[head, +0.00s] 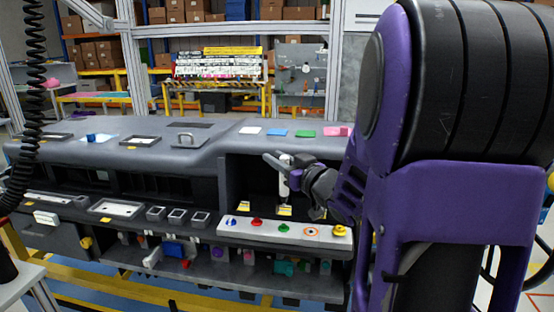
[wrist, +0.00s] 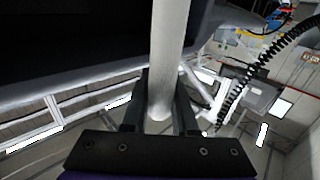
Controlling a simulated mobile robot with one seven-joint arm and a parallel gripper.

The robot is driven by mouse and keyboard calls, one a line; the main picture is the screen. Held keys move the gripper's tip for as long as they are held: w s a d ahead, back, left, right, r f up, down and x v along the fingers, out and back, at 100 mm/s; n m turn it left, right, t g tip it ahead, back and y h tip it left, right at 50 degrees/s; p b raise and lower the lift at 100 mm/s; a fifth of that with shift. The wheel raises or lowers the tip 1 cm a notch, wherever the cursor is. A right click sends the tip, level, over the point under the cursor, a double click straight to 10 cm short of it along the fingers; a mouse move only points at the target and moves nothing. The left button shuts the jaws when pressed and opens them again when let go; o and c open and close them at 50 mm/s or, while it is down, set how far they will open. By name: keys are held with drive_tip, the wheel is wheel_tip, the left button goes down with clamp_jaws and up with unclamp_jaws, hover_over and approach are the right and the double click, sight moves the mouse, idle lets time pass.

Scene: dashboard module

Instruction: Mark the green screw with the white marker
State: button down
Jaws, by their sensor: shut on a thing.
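The white marker (head: 283,184) is held upright in my gripper (head: 287,163) in the head view, in front of the dashboard's open recess. In the wrist view the marker (wrist: 168,50) shows as a pale cylinder between the two dark fingers of my gripper (wrist: 160,112), which is shut on it. The green screw (head: 283,229) sits in a row on a light grey strip (head: 240,233) at the dashboard's front. It is below the marker in the picture, and the marker is apart from it. The wrist view does not show the green screw.
A blue-centred screw (head: 231,222), a red screw (head: 256,222), an orange-ringed one (head: 311,231) and a yellow one (head: 339,231) share the strip. Yellow labels (head: 284,210) lie behind it. The dashboard (head: 120,152) extends left. My purple arm covers the right side.

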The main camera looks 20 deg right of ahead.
drive_tip(key=shift+f+b, duration=2.15)
drive_tip(key=shift+f, duration=0.45)
drive_tip(key=shift+f+b, duration=0.3)
drive_tip(key=shift+f, duration=0.05)
drive_tip(key=shift+r, duration=0.2)
wheel_tip(320, 180, up, 5)
drive_tip(key=p, duration=0.4)
drive_tip(key=shift+f, duration=0.15)
